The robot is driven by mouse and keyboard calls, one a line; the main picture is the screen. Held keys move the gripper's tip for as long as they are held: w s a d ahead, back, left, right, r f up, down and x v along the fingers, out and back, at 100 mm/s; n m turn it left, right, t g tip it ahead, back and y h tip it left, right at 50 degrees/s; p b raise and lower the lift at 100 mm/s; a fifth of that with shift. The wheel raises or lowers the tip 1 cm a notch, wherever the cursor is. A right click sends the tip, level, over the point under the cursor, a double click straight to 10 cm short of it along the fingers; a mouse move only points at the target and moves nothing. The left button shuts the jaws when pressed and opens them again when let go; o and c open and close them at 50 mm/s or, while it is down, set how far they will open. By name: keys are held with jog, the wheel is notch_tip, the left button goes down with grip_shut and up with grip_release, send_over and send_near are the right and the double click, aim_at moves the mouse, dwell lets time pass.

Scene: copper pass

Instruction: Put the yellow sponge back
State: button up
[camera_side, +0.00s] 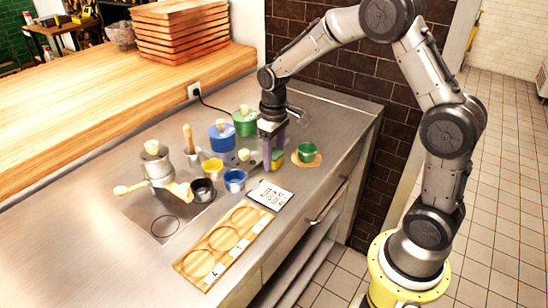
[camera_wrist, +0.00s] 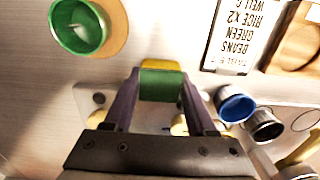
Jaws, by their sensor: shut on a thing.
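The yellow sponge (camera_wrist: 148,66) has a green face and sits between the fingers of my gripper (camera_wrist: 160,84) in the wrist view. In the side view my gripper (camera_side: 272,147) points down at the right end of the group of pots, with the sponge (camera_side: 278,156) low between its fingers. The gripper is shut on the sponge. The sponge is close above the steel counter (camera_side: 335,125); I cannot tell whether it touches anything below. No separate sponge holder is clearly visible.
A green cup (camera_side: 306,152) on a round wooden piece stands just right of my gripper. Blue (camera_side: 235,180), black (camera_side: 203,190) and yellow (camera_side: 213,168) cups are left. Lidded blue (camera_side: 222,138) and green (camera_side: 245,122) pots stand behind. A card (camera_side: 270,195) and ringed board (camera_side: 224,243) lie in front.

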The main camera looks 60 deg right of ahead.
jog(key=shift+f, duration=0.4)
jog(key=shift+f, duration=0.1)
jog(key=shift+f, duration=0.1)
jog(key=o, duration=1.3)
